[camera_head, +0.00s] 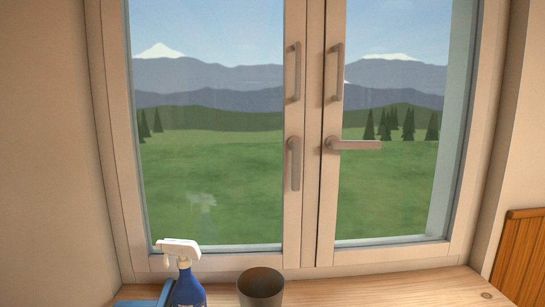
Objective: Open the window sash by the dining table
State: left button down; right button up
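The window has two sashes side by side with pale wooden frames. The left sash (291,222) has an upright bar pull (296,71) and below it a lever handle (295,164) that points straight down. The right sash (328,222) has a similar bar pull (337,72) and a lever handle (355,144) turned level, pointing right. A thin dark line runs between the two sashes; I cannot tell whether either stands slightly ajar. Neither of my grippers is in view, and the dining table cannot be made out for certain.
On the wooden surface (390,292) below the window stand a blue spray bottle (188,289) with a white head and a dark cup (260,287). A blue item (142,302) lies left of the bottle. A brown slatted panel (521,258) is at far right. The surface right of the cup is clear.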

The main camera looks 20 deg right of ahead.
aim_at(485, 12)
jog(key=z, duration=1.4)
